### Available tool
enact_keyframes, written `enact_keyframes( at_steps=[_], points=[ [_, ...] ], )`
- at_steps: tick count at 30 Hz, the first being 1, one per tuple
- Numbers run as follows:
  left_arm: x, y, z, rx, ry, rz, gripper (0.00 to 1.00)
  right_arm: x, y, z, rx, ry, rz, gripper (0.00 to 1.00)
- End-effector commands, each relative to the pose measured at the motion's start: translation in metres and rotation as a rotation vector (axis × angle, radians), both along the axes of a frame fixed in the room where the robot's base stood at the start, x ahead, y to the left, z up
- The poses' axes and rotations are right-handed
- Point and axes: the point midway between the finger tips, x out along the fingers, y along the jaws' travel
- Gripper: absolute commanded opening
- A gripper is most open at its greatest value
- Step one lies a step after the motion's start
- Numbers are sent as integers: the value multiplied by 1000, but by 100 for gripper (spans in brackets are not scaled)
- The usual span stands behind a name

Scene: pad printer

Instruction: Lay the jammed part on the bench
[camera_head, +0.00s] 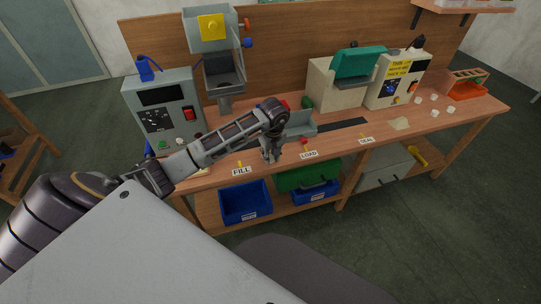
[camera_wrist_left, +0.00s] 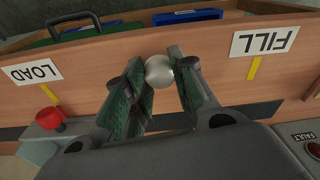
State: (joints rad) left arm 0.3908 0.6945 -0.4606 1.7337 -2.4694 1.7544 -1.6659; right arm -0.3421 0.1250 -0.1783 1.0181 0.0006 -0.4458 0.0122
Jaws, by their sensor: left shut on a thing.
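My left gripper (camera_head: 271,154) is near the bench's front edge, between the FILL and LOAD labels. In the left wrist view its green-padded fingers (camera_wrist_left: 161,75) are shut on a small round, pale grey-white part (camera_wrist_left: 160,71), held at the fingertips. I take this for the jammed part; in the head view it is too small to make out. The wooden bench (camera_head: 345,145) runs across the head view. I cannot tell how high the part is above the bench or whether it touches it. My right gripper is not in view.
A grey control box (camera_head: 163,108) and a hopper (camera_head: 222,70) stand at the left. A red button (camera_wrist_left: 50,118) is near the LOAD label (camera_wrist_left: 36,72). Several white pieces (camera_head: 433,98) lie at the right by an orange tray (camera_head: 467,90). A blue bin (camera_head: 245,203) sits below.

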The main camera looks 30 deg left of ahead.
Motion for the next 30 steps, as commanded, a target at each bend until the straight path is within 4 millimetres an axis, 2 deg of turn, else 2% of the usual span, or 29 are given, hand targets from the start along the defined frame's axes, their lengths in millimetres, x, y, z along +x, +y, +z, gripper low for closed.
enact_keyframes(
  at_steps=[5,6,10,11,25,30],
  points=[
    [0,0,-3,0,0,0,17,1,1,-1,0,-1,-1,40],
    [0,0,-2,0,0,0,30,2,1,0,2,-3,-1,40],
    [0,0,-2,0,0,0,46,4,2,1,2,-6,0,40],
    [0,0,-2,0,0,0,47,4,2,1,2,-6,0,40],
    [0,0,1,0,0,0,47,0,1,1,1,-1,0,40],
    [0,-1,15,2,-3,0,47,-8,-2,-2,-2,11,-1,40]
  ],
)
